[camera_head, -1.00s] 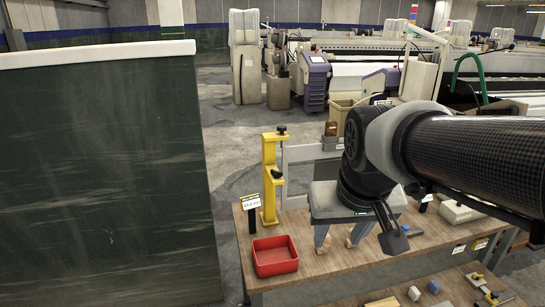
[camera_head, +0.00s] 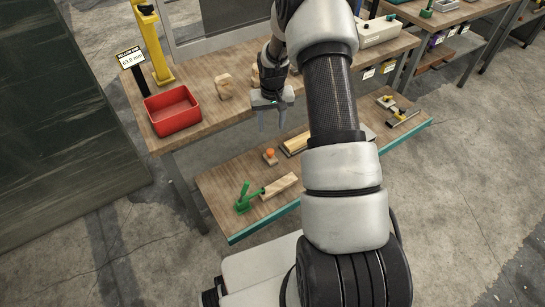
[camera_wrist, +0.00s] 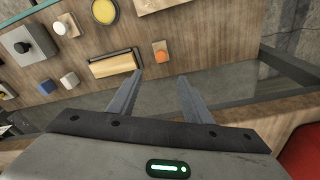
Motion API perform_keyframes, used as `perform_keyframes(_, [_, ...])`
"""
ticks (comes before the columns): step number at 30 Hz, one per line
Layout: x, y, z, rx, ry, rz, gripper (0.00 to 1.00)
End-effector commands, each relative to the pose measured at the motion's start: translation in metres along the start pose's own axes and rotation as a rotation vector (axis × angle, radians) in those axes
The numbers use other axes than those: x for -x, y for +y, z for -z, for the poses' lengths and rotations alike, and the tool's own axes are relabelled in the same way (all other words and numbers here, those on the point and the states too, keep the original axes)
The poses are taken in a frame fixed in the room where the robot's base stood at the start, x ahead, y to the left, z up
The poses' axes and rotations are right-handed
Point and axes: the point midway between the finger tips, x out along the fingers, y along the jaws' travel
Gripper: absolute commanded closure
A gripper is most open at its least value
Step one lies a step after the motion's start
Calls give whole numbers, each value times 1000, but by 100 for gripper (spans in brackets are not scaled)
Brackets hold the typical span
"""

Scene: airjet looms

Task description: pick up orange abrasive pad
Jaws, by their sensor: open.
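A small orange piece (camera_head: 270,152), which I take to be the orange abrasive pad, sits on a small wooden block on the lower wooden shelf. It also shows in the wrist view (camera_wrist: 160,54), just beyond my fingertips. My gripper (camera_head: 272,126) points down in front of the upper bench edge, above and apart from the orange piece. In the wrist view, my gripper (camera_wrist: 160,76) has its two fingers spread with nothing between them. The orange piece lies roughly in line with the gap. My arm hides part of the shelf in the head view.
A framed wooden block (camera_head: 297,143) lies beside the orange piece. A green clamp (camera_head: 245,196) and a wood block (camera_head: 279,186) are nearer the shelf's front. The upper bench holds a red tray (camera_head: 172,110). Several small objects, including a yellow disc (camera_wrist: 104,11), show in the wrist view.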

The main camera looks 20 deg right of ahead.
Motion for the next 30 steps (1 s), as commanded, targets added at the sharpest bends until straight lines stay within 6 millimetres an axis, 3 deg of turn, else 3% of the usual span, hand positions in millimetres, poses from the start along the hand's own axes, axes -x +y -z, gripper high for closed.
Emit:
perform_keyframes(15, [-104, 0, -2, -1, -3, 0, 55])
perform_keyframes(25, [-126, 0, -2, -1, -2, 0, 55])
perform_keyframes(30, [-150, -1, -6, -1, -4, 0, 55])
